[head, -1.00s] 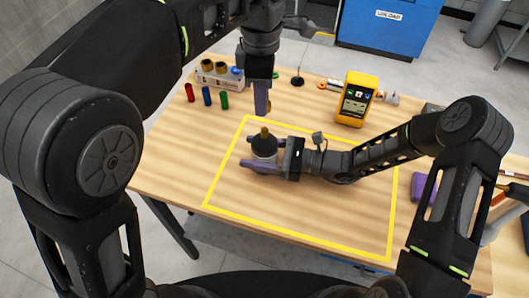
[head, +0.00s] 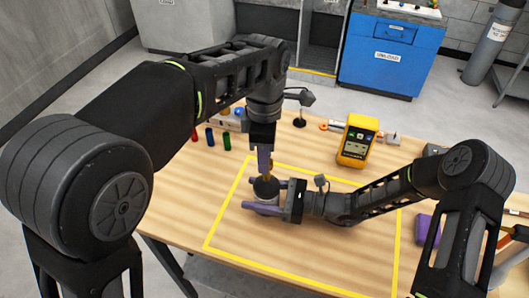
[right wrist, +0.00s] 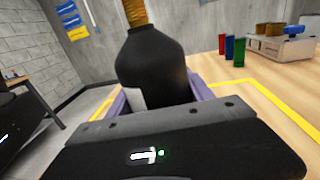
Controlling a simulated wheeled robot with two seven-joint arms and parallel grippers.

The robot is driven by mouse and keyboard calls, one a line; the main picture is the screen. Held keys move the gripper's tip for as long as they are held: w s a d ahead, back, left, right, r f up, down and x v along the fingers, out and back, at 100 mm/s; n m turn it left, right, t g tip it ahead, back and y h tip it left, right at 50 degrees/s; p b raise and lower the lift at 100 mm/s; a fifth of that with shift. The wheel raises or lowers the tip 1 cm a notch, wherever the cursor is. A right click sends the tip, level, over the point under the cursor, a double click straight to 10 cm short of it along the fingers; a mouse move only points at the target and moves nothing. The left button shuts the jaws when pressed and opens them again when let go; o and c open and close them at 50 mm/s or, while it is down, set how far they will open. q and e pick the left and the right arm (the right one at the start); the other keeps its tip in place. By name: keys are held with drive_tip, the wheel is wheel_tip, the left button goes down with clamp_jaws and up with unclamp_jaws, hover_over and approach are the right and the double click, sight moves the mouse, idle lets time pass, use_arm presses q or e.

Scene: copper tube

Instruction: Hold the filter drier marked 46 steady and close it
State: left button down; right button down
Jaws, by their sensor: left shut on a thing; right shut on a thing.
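The filter drier (head: 266,189) is a dark, bottle-shaped body with a pale label and a brass top, upright inside the yellow outline. Its number is not readable. My right gripper (head: 262,200) is shut around its lower body from the right; the purple fingers also flank the drier (right wrist: 155,70) in the right wrist view. My left gripper (head: 266,166) points down just above the drier, shut on a small brass piece (head: 269,172) that looks like a cap. The brass piece meets or nearly meets the drier's top; whether it is seated I cannot tell.
Red, blue and green cylinders (head: 210,138) stand at the table's back left, with a rack (right wrist: 283,45) behind. A yellow meter (head: 357,141) stands at the back right. A purple item (head: 428,229) lies at the right. The outlined area in front of the drier is clear.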

sight(267, 190)
idle(0.6)
use_arm(q)
drive_tip(key=shift+f, duration=0.9)
drive_tip(key=shift+f, duration=0.55)
idle(0.4)
